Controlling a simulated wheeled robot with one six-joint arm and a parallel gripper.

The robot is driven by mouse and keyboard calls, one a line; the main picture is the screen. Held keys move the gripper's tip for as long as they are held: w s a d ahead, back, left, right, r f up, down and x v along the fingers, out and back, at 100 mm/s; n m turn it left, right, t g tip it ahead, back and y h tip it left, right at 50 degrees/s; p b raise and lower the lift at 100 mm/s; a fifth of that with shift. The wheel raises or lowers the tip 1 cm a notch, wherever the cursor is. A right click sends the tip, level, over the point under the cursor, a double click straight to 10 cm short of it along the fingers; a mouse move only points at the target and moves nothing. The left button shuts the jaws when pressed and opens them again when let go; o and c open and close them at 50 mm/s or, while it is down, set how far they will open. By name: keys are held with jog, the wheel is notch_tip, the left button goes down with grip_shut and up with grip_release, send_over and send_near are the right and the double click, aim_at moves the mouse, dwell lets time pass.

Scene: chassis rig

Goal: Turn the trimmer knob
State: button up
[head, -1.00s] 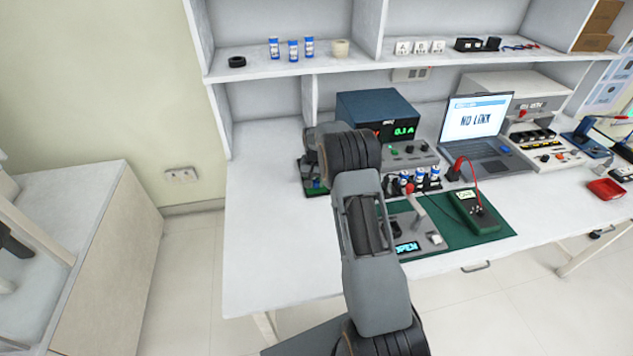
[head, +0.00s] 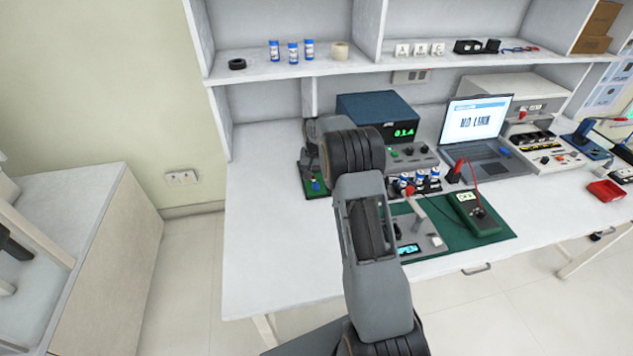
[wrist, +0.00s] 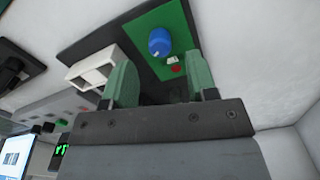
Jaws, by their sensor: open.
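The trimmer knob (wrist: 160,41) is a round blue knob with a pale mark on a green circuit board (wrist: 176,18), seen in the wrist view. It also shows small in the head view (head: 316,185), on the board at the left of the bench. A small red part (wrist: 175,69) sits beside it. My gripper (wrist: 158,82) has two green fingers, apart and empty. In the wrist view the knob appears beyond the fingertips, between their lines, and not touched. In the head view my arm hides the gripper and part of the board.
A white block-shaped part (wrist: 92,68) stands beside the left finger in the wrist view. A blue power supply (head: 372,107) stands behind my arm. A green mat (head: 465,235) with a meter (head: 477,212) lies to the right. The bench left of the board is clear.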

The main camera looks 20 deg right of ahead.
aim_at(316, 183)
notch_tip(316, 183, up, 10)
dwell(0.4)
jog(key=shift+w+f, duration=0.1)
jog(key=s+a+r+n+t+p, duration=0.1)
jog(key=s+a+r, duration=0.2)
jog(key=s, duration=0.7)
jog(key=s+a+r+n+t+p, duration=0.1)
jog(key=s+a, duration=0.4)
jog(key=s, duration=0.5)
jog(key=s+a+r+n+t+p, duration=0.1)
jog(key=s+a+r+n+p, duration=0.1)
jog(key=s, duration=0.8)
notch_tip(316, 183, up, 4)
jog(key=shift+s+a+f+n+t, duration=0.25)
jog(key=shift+a+n, duration=0.45)
jog(key=shift+a, duration=0.45)
